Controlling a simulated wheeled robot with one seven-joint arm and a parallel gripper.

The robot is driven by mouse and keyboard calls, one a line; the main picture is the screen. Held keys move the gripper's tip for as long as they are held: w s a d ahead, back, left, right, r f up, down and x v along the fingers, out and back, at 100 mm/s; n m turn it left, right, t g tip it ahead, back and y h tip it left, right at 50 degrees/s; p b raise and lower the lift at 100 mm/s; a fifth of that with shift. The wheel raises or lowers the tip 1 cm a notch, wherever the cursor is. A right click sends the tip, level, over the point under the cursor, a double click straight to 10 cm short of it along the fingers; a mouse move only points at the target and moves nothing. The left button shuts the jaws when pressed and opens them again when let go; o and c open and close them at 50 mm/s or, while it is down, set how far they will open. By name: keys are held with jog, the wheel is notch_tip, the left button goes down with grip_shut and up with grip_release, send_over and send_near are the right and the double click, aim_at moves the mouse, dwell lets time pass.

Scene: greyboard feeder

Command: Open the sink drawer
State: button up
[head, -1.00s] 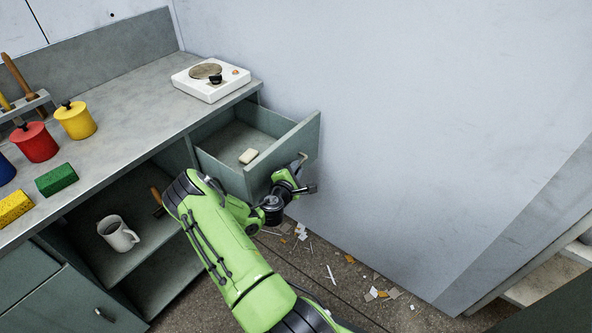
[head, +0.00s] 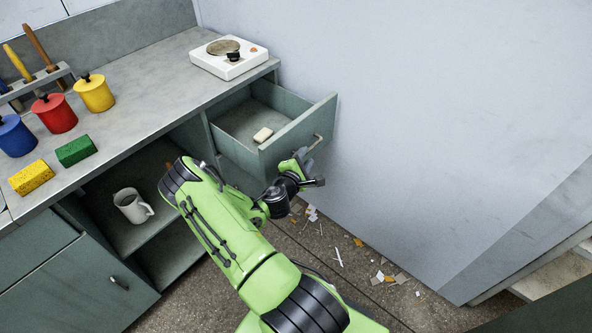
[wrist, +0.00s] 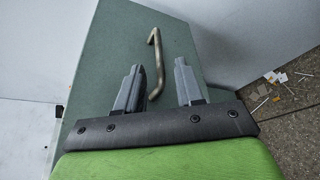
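A grey-green drawer (head: 300,128) stands pulled out below the right end of the counter, with a pale bar of soap (head: 262,135) inside. No sink shows in these views. The drawer's metal bar handle (head: 316,144) is on its front; it also shows in the wrist view (wrist: 158,50). My gripper (head: 308,168) is just in front of the drawer front, by the handle. In the wrist view my gripper (wrist: 160,72) has its two fingers apart, with the near end of the handle between them. I see no clear contact with the handle.
A white hotplate (head: 230,62) sits on the counter (head: 150,90) above the drawer. Coloured pots and two sponges stand to the left. A white mug (head: 130,207) is on the open shelf below. Litter (head: 380,275) lies on the floor by the wall (head: 430,130).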

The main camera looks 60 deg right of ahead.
jog(key=v, duration=1)
jog(key=shift+a+r+p, duration=0.2)
jog(key=shift+a+p, duration=0.15)
jog(key=shift+p, duration=0.1)
